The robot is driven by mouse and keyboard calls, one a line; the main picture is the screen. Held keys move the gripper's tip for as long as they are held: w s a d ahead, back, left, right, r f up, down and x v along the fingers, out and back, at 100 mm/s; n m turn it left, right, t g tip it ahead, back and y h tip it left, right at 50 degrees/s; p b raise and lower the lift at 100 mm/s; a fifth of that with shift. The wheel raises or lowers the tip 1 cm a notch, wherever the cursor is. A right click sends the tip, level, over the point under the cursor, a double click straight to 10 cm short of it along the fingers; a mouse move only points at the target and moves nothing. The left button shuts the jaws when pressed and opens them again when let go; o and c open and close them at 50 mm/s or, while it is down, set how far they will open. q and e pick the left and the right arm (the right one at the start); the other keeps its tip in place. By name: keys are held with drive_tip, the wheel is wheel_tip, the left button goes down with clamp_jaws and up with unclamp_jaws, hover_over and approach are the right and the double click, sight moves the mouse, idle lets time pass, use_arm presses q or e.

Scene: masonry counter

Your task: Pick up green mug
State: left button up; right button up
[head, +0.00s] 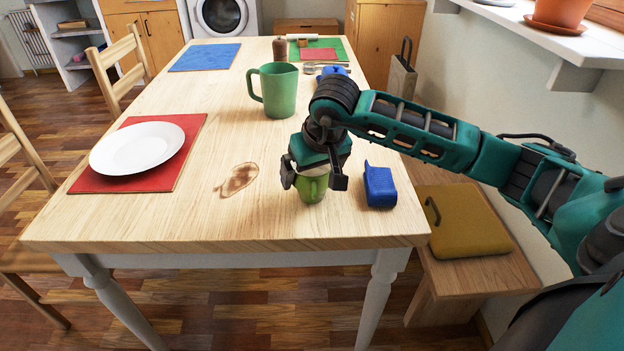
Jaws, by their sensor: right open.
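A small green mug (312,190) stands upright near the front edge of the wooden table. My right gripper (313,179) is over it from above, open, with one finger on the left of the mug and the other on the right. The gripper body hides the mug's top, and I cannot tell whether the fingers touch it. A larger green jug (280,92) with a handle on its left stands farther back. My left gripper is out of the view.
A blue block-like object (380,188) lies just right of the gripper. A white plate (138,147) rests on a red mat (185,165) at left. A brown stain (238,180) marks the table (220,215). A blue mat (205,57) and dark shaker (280,48) are farther back.

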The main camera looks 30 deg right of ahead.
drive_tip(key=shift+w+f, duration=0.1)
drive_tip(key=shift+f, duration=0.1)
drive_tip(key=c, duration=0.7)
drive_tip(key=shift+c, duration=0.4)
drive_tip(key=shift+r, duration=0.15)
